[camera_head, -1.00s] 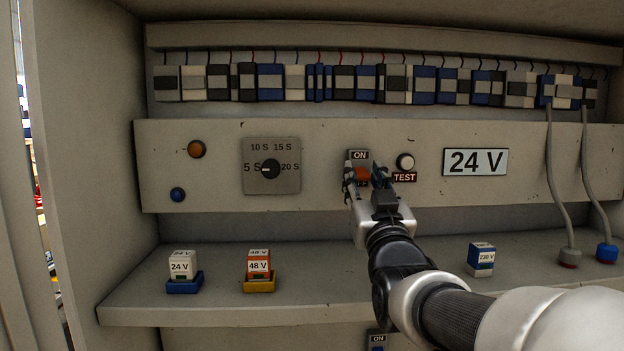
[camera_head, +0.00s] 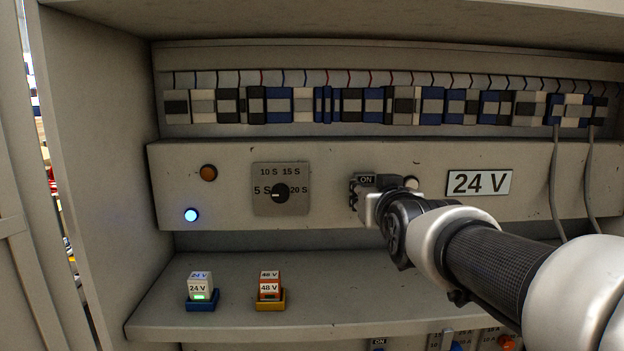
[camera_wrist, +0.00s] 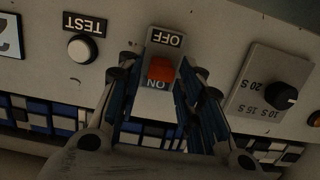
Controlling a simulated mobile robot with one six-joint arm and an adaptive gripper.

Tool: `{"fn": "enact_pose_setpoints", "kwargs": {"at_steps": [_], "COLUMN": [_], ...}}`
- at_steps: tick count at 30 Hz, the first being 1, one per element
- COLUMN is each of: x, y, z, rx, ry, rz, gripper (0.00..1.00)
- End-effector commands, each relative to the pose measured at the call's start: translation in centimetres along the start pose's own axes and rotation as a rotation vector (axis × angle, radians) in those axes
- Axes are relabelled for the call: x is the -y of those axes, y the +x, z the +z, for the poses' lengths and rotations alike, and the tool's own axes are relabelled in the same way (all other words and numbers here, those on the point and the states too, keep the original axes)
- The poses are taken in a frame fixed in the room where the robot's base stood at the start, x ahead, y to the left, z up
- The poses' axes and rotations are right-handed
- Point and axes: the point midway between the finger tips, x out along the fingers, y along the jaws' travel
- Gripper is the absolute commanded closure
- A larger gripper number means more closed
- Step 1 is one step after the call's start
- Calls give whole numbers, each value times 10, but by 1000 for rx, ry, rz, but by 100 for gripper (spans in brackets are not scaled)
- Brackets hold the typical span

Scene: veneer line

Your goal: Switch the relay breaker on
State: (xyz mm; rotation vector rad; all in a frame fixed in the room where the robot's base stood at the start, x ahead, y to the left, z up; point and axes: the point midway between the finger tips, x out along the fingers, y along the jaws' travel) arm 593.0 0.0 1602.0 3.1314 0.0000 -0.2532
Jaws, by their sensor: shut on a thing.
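The relay breaker is on the sloped panel, its plate (camera_wrist: 157,103) marked OFF and ON. In the wrist view, which is upside down, its orange-red lever (camera_wrist: 160,70) sits close to the ON label. My gripper (camera_wrist: 161,88) has its fingers on both sides of the breaker and is shut on its lever; the exact contact is hard to see. In the head view my gripper (camera_head: 363,193) hides the lever, and only the ON label (camera_head: 366,180) shows above it.
A TEST button (camera_wrist: 82,48) is close beside the breaker. A timer dial (camera_head: 280,192) is to the left. A blue lamp (camera_head: 191,215) glows; an amber lamp (camera_head: 208,173) is unlit. A 24 V relay (camera_head: 199,286) and a 48 V relay (camera_head: 269,283) stand on the shelf (camera_head: 340,300).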

Motion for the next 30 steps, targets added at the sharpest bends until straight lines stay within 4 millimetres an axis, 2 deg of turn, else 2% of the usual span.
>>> {"fn": "enact_pose_setpoints", "kwargs": {"at_steps": [17,18,26,30], "x": [0,0,0,0], "y": [0,0,0,0], "z": [-1,-1,-1,-2], "rx": [41,41,41,40], "ry": [0,0,0,0], "rz": [0,0,0,0], "gripper": [90,65,48,48]}}
